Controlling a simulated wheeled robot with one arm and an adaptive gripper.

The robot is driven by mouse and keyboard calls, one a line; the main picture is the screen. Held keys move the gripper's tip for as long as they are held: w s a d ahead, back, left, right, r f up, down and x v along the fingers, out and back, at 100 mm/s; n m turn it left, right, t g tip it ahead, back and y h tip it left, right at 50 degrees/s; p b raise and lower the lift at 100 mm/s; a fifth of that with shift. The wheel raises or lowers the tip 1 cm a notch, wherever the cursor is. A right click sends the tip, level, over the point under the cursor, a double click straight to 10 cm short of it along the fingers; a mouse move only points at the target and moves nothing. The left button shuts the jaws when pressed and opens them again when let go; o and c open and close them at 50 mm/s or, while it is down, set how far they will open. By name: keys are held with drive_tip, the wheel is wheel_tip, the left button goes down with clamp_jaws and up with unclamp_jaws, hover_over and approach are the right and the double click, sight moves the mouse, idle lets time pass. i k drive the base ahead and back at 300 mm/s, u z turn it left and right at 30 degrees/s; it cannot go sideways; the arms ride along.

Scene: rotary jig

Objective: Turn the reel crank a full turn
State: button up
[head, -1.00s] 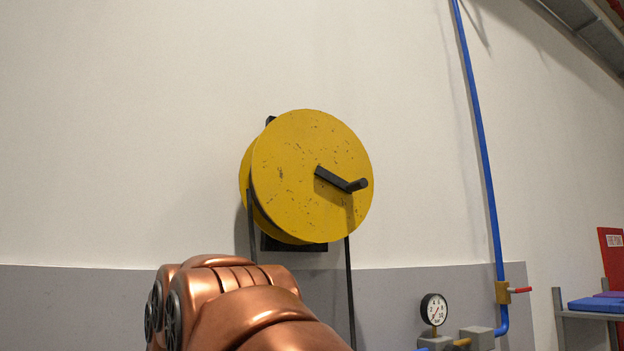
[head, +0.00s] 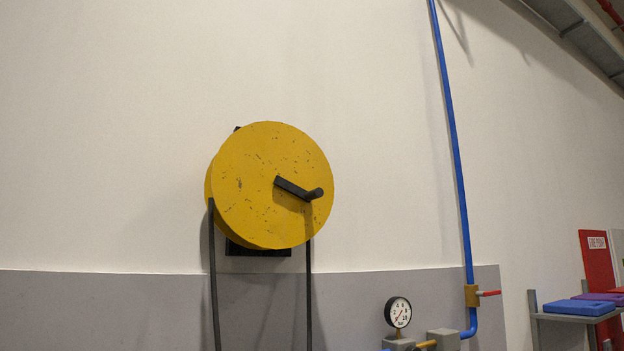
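A yellow reel (head: 250,205) with chipped paint hangs on the wall left of centre in the head view. Its black crank (head: 293,187) runs from the hub to the right and slightly down, with a short handle (head: 315,194) sticking out at the end. A black hose or cable (head: 213,280) hangs from the reel's left side and another from its right. My gripper is not in view. Nothing touches the crank.
A pressure gauge (head: 398,312) sits low, right of the reel. A blue pipe (head: 453,130) with a red-handled valve (head: 473,295) runs up the wall. A shelf (head: 575,314) with blue and purple items and a red panel (head: 597,265) stand far right.

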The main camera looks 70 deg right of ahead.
sight(282, 182)
drive_tip(key=u, duration=0.45)
drive_tip(key=i, duration=0.3)
drive_tip(key=z, duration=1.55)
